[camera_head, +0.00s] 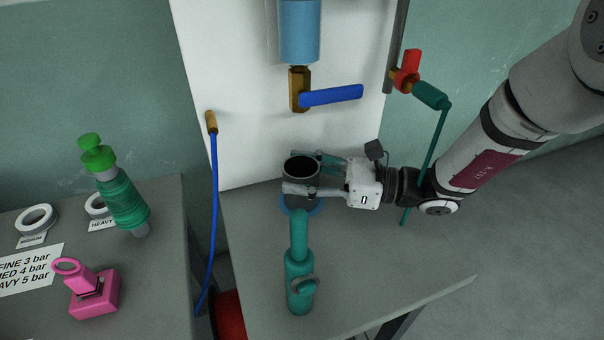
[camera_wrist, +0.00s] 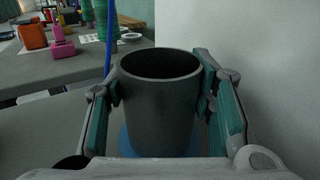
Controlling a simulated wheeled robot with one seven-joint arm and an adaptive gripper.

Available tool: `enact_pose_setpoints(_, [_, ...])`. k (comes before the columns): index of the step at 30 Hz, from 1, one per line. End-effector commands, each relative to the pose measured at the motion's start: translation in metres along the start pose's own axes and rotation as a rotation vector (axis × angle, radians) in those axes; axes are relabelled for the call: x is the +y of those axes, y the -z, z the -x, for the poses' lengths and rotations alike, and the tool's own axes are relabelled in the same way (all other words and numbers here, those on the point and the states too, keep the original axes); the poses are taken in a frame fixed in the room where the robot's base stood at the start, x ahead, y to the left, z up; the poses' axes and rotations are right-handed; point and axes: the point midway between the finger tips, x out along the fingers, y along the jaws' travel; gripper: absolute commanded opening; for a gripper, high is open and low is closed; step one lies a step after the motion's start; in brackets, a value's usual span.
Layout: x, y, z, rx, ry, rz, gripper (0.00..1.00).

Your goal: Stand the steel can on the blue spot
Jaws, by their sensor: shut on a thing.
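The steel can (camera_head: 301,172) is dark grey, open at the top and upright. My gripper (camera_head: 302,172) is shut on it from the right, with one finger on each side. In the wrist view the can (camera_wrist: 160,105) stands between the two teal finger pads of my gripper (camera_wrist: 160,90). The blue spot (camera_head: 316,208) shows as a rim below the can on the grey bench, and also under the can in the wrist view (camera_wrist: 127,142). The can covers most of the spot. Whether its base touches the bench I cannot tell.
A teal fitting (camera_head: 299,275) stands or lies just in front of the spot. A blue-handled valve (camera_head: 331,95) hangs on the white panel (camera_head: 240,120) above. A blue hose (camera_head: 213,220) runs down left. The bench's right side (camera_head: 400,255) is clear.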

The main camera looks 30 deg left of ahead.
Motion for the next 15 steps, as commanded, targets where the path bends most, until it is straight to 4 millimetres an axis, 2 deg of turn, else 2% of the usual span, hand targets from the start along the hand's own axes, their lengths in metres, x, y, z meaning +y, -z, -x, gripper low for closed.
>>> enact_pose_setpoints(2, [-0.0001,0.0028,0.0002,0.0,0.0,-0.001,0.15])
enact_pose_setpoints(3, [0.0,0.0026,0.0002,0.001,0.0,0.0,0.56])
enact_pose_setpoints(5, [0.0,0.0024,0.0001,0.001,0.0,0.0,0.69])
enact_pose_setpoints(15, [0.0002,0.0007,0.0,0.001,0.0,0.0,0.69])
